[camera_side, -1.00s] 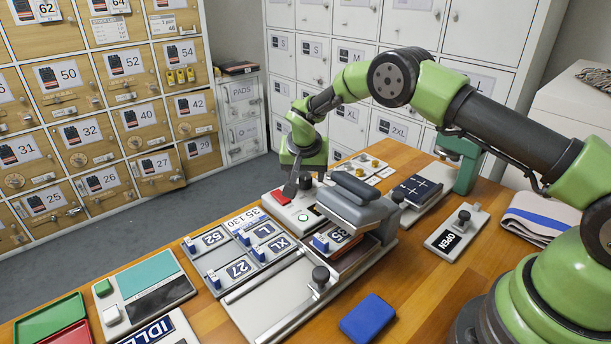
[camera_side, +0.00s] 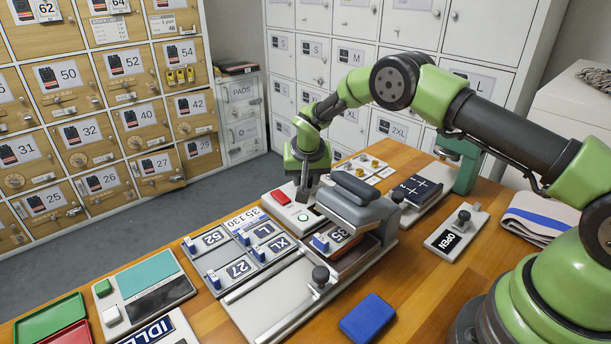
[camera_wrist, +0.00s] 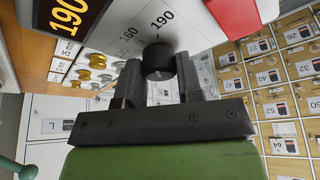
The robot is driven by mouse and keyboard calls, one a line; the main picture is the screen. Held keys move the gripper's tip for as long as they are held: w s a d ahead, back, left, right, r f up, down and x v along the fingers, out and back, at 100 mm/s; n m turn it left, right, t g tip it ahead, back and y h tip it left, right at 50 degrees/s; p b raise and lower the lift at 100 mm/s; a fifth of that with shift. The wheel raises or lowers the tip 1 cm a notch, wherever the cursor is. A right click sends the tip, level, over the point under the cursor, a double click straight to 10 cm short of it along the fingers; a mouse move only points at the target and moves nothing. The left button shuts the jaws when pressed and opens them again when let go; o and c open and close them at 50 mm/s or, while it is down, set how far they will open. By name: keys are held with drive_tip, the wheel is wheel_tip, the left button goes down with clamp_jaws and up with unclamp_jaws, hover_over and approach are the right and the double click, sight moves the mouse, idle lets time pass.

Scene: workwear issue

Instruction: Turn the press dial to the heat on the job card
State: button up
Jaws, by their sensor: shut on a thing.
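The press dial is a black knob (camera_wrist: 158,60) on a white panel (camera_wrist: 130,35) printed with 160 and 190; the 190 mark is just above the knob in the wrist view. My gripper (camera_wrist: 159,82) has a finger on each side of the knob and is shut on it. In the side view my gripper (camera_side: 303,192) points down at the panel behind the heat press (camera_side: 362,205) and hides the dial. A dark display (camera_wrist: 72,18) beside the panel reads 190 in orange.
Number and size plates (camera_side: 240,268) lie in front, left of the press.

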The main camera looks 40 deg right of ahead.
drive_tip(key=shift+n, duration=0.5)
drive_tip(key=o, duration=0.9)
drive_tip(key=r, duration=0.6)
drive_tip(key=s+r, duration=0.1)
drive_tip(key=r, duration=0.2)
drive_tip(key=shift+a+r, duration=0.25)
drive_tip(key=shift+r, duration=0.15)
